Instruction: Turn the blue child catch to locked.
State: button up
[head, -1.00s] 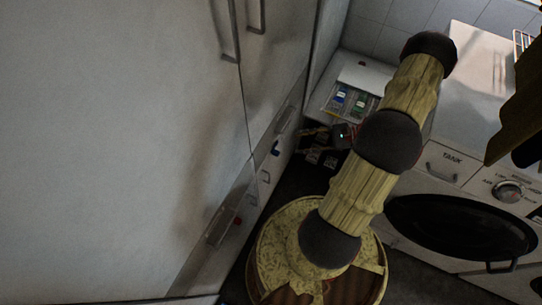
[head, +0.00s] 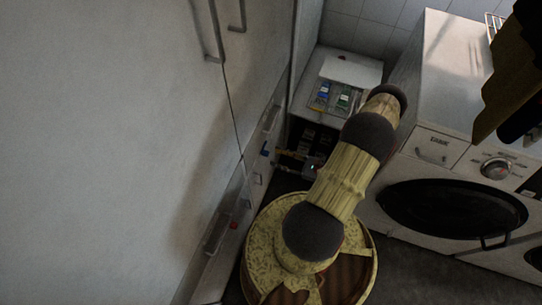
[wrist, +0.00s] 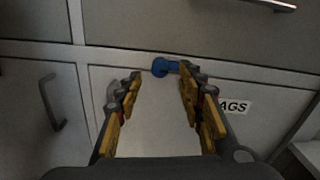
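The blue child catch (wrist: 160,67) is a round knob with a short arm pointing right, at the top edge of a pale cabinet front in the wrist view. In the head view it is a small blue spot (head: 264,149) on the low cabinet front. My gripper (wrist: 161,88) is open and empty, its yellow-padded fingers spread either side of the knob. The right fingertip overlaps the end of the catch's arm in the picture; I cannot tell if they touch. In the head view my gripper (head: 300,162) is small and dark, just right of the catch.
A label reading "AGS" (wrist: 235,106) sits right of the catch, partly hidden by a finger. A drawer handle (wrist: 52,102) is at left. A red spot (head: 234,225) marks the nearer cabinet front. A washing machine (head: 455,205) stands at right, and a shelf with small packets (head: 335,95) behind.

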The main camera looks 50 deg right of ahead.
jog(key=shift+x, duration=1.75)
grip_shut()
